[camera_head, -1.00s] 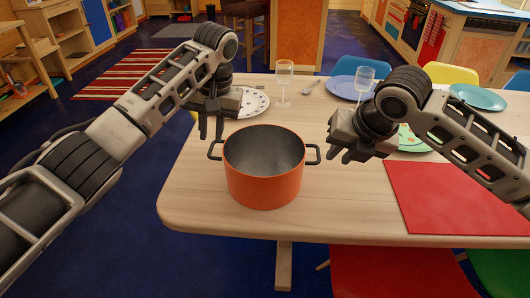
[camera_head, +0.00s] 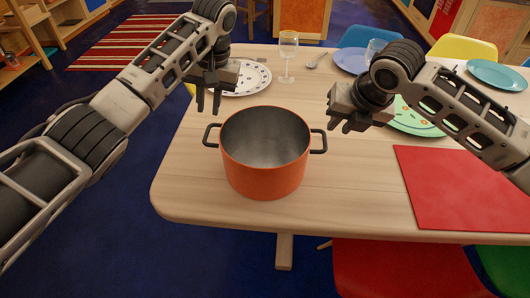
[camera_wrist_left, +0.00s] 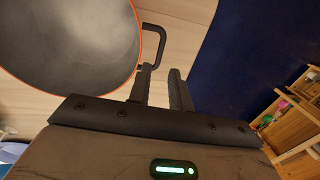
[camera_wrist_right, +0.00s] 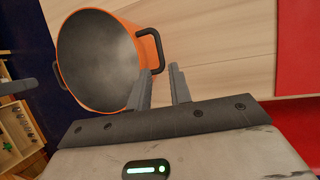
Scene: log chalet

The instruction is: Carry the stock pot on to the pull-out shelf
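The stock pot (camera_head: 264,165) is orange outside, grey inside, empty, and stands upright on the near end of the wooden table. It has a dark loop handle on each side. My left gripper (camera_head: 208,110) is open and empty just above and behind the left handle (camera_head: 208,136). In the left wrist view that handle (camera_wrist_left: 158,42) shows beyond the fingertips, apart from the grip. My right gripper (camera_head: 340,126) is open and empty to the right of the right handle (camera_head: 321,142). In the right wrist view that handle (camera_wrist_right: 154,45) lies just past the fingers. I cannot make out a pull-out shelf.
A spotted plate (camera_head: 248,78), a wine glass (camera_head: 288,55) and a green plate (camera_head: 415,122) stand behind the pot. A red placemat (camera_head: 465,190) lies to the right. A red chair (camera_head: 400,268) is at the near edge.

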